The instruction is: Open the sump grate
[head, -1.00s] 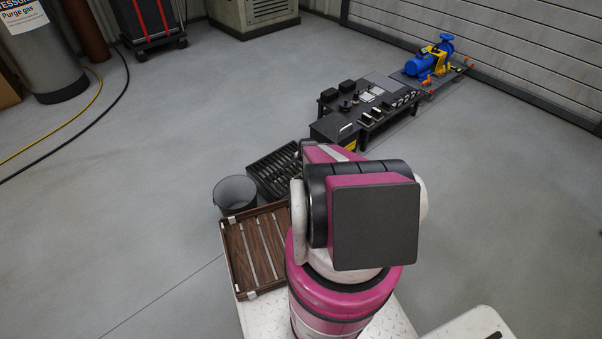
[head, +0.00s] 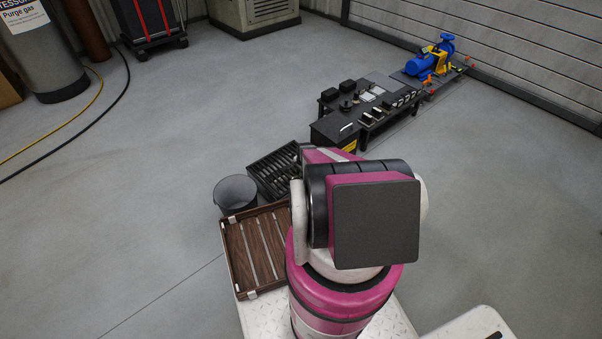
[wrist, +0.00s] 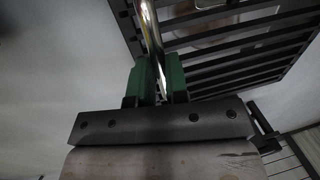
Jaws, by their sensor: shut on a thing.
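The sump grate is a dark slatted panel (head: 272,174) left of my arm in the head view; my arm hides its right part. In the wrist view its black slats (wrist: 240,68) fill the upper right, with a paler surface showing through the gaps. A shiny metal bar (wrist: 150,28), which looks like a handle, runs down from the top edge in front of the slats. My gripper (wrist: 160,77) has green fingers shut on this bar, one on each side. My gripper is hidden behind my arm in the head view. Where the bar joins the grate is out of view.
A grey bucket (head: 235,194) and a brown slatted wooden tray (head: 232,255) stand left of my arm, close to the grate. A black table with parts (head: 325,108) stands beyond, with a blue pump (head: 420,66) farther back.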

